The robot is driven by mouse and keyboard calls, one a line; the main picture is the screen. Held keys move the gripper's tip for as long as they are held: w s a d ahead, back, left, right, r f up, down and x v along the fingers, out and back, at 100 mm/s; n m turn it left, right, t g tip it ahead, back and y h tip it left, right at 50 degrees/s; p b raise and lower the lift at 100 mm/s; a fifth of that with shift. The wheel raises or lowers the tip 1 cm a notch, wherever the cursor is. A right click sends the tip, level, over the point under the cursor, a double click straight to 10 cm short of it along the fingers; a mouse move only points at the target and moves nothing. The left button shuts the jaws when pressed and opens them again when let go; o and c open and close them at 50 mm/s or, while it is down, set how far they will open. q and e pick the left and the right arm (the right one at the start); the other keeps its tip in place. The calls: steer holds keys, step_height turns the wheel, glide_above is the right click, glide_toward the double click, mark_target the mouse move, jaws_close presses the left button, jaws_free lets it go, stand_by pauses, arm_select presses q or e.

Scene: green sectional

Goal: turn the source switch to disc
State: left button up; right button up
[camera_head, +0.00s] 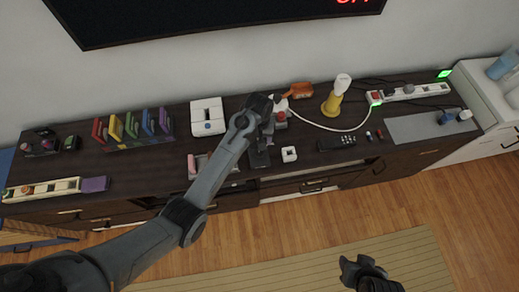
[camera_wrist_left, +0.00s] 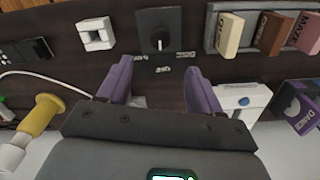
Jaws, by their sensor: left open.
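The source switch (camera_wrist_left: 160,33) is a dark square plate with a black knob, at the top middle of the left wrist view. Small labels sit beside it, too small to read surely. In the head view the switch (camera_head: 260,158) is a dark patch on the cabinet top, partly hidden by my left arm. My left gripper (camera_wrist_left: 158,78) is open and empty, its purple fingers apart and pointing toward the switch; contact with the knob does not show. In the head view the left gripper (camera_head: 263,133) is over the cabinet. My right gripper (camera_head: 358,268) is low, over the floor mat, away from the cabinet.
A white square switch (camera_head: 289,154) and a remote (camera_head: 336,142) lie to the right.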

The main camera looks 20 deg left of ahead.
mark_target(259, 152)
arm_select(q)
step_height(259, 152, down, 11)
steer(key=shift+w+r+b, duration=0.1)
steer(key=shift+r+b, duration=0.1)
steer(key=shift+b, duration=0.25)
steer(key=c, duration=1.1)
